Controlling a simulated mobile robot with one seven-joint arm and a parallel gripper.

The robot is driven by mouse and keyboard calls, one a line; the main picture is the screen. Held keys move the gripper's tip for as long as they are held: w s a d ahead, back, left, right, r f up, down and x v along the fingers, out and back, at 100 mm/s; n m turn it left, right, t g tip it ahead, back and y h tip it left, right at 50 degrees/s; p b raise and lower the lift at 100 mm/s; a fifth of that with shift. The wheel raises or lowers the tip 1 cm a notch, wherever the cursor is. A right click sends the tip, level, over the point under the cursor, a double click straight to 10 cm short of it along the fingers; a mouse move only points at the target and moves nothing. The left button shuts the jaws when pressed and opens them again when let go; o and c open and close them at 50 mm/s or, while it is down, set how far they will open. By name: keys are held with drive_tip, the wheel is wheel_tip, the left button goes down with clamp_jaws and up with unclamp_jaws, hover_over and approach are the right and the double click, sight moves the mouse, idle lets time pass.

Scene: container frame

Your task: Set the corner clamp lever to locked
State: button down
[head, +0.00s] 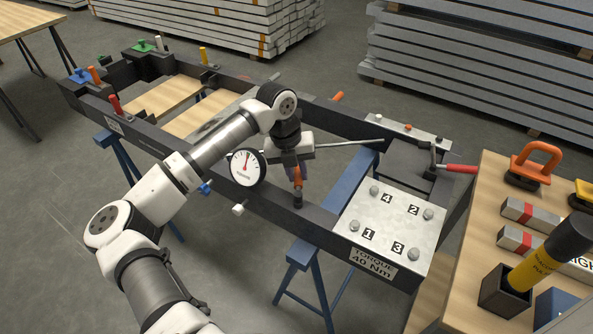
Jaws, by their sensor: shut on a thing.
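My gripper (292,172) points down over the near rail of the dark frame (325,212). It is shut on an orange-handled lever (297,178), which stands about upright on a dark round post (298,199) on that rail. The fingers cover part of the handle. A red-handled lever (460,168) lies roughly level at the frame's right corner, beside a dark block (408,164), well apart from my gripper. No label shows which lever is the corner clamp's, and no locked marking can be read.
A round dial gauge (246,168) is just left of my gripper, and a thin metal rod (350,143) reaches to its right. A metal plate (392,215) with numbered bolts lies at the right end. A wooden bench (490,215) with tools stands at right.

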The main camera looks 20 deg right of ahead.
drive_tip(key=shift+d, duration=0.1)
drive_tip(key=shift+s+d+f+m+b, duration=0.1)
drive_tip(key=shift+d+m+b, duration=0.15)
drive_tip(key=shift+m+b, duration=0.4)
drive_tip(key=shift+s+d+f+m+b, duration=0.1)
drive_tip(key=shift+d+m+b, duration=0.15)
drive_tip(key=shift+m+b, duration=0.35)
drive_tip(key=shift+s+d+r+m+g+y+b, duration=0.1)
drive_tip(key=shift+s+d+m+g+y+b, duration=0.2)
drive_tip(key=shift+m+b, duration=0.4)
drive_tip(key=shift+s+d+r+m+g+b, duration=0.1)
drive_tip(key=shift+s+d+m+b, duration=0.25)
drive_tip(key=shift+m, duration=0.5)
drive_tip(key=shift+d, duration=0.1)
drive_tip(key=c, duration=1.3)
unclamp_jaws()
